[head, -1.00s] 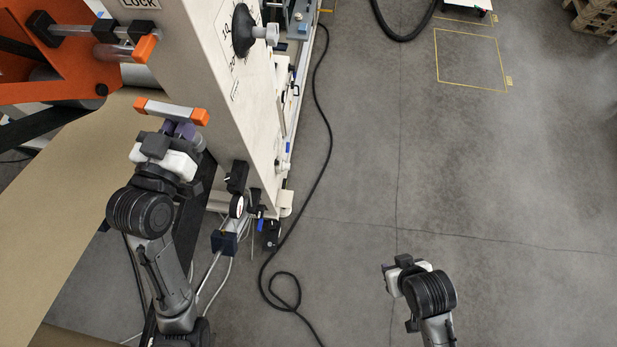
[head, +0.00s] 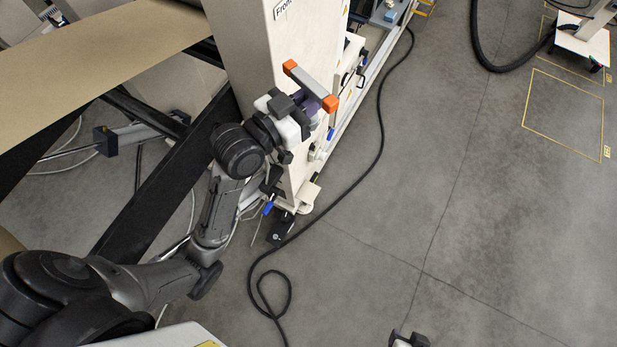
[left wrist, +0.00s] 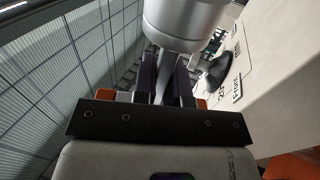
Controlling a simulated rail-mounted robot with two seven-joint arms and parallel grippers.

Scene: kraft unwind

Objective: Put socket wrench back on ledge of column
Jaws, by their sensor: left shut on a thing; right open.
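The column also shows there at the right (left wrist: 275,85). I cannot make out the ledge clearly. My right gripper (head: 408,340) is open, mostly cut off at the bottom edge, away from the column.
A brown paper web (head: 95,55) and black frame beams (head: 165,175) lie left of the column. A black cable (head: 381,130) runs along the floor to the right. A black knob (left wrist: 213,74) stands out from the column.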

